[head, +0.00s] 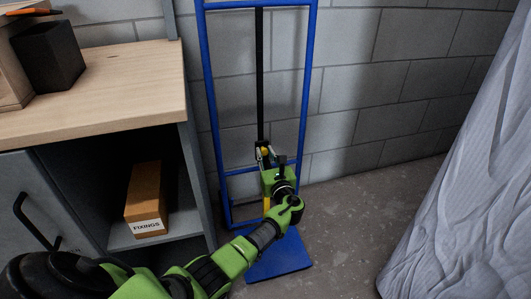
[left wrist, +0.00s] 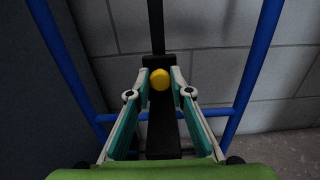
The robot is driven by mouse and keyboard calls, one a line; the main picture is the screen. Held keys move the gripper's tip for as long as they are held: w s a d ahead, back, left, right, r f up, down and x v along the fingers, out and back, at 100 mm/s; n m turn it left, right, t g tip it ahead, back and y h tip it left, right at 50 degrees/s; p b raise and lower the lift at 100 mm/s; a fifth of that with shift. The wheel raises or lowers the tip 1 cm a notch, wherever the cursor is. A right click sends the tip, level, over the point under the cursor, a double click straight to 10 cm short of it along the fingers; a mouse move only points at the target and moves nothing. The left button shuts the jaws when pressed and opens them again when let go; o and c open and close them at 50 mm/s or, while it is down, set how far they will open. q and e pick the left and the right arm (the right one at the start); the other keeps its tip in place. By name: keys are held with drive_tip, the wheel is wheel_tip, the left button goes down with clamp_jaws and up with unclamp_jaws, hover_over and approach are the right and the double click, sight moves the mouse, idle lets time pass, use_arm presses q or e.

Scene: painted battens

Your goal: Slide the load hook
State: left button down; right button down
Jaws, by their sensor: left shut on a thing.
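A blue hand truck (head: 307,70) stands upright against the wall, with a black rail (head: 259,75) down its middle. A yellow knob (head: 265,151) sits low on this rail, on a black sliding part that I take for the load hook; the left wrist view shows the knob (left wrist: 160,79) and the black part (left wrist: 161,134) below it. My left gripper (head: 265,157) is shut on the yellow knob, one fingertip on each side. A yellow piece (head: 266,203) shows below the gripper, partly hidden by my arm. My right gripper is not in view.
A wooden-topped workbench (head: 100,85) stands at left, with a box marked FIXINGS (head: 145,195) on its shelf. The truck's blue foot plate (head: 280,262) lies on the floor. A pale draped sheet (head: 465,190) hangs at right. Bare floor (head: 350,215) lies between.

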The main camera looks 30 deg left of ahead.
use_arm(q)
drive_tip(key=shift+f, duration=0.65)
drive_tip(key=shift+f+b, duration=0.6)
drive_tip(key=shift+f, duration=0.05)
drive_tip(key=c, duration=1.8)
unclamp_jaws()
drive_tip(key=shift+c, duration=0.2)
drive_tip(key=shift+d, duration=0.1)
drive_tip(key=v, duration=1.2)
